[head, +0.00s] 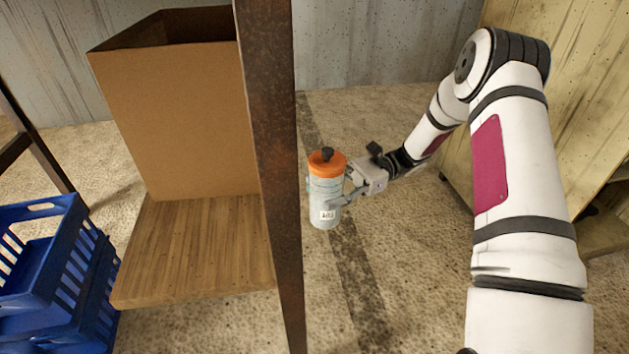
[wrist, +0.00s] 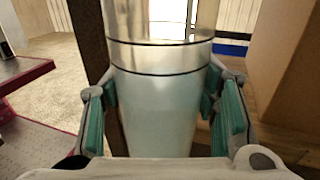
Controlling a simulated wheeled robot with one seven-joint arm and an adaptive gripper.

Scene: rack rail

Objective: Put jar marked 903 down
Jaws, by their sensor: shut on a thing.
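The jar (head: 324,192) has an orange lid with a dark knob and a pale grey-blue body. A small white label sits low on it; its marking is too small to read for certain. My gripper (head: 343,191) is shut on the jar from the right and holds it upright, above the floor and just right of the rusty post. In the wrist view the jar (wrist: 155,100) stands between the two teal-padded fingers (wrist: 163,105); its lid is out of that view.
A rusty upright post (head: 270,150) stands between the jar and a wooden shelf board (head: 195,245). A tall cardboard box (head: 175,120) stands on the board's back part; its front part is bare. Blue crates (head: 45,260) are at the left. A pale wooden cabinet (head: 560,90) is at the right.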

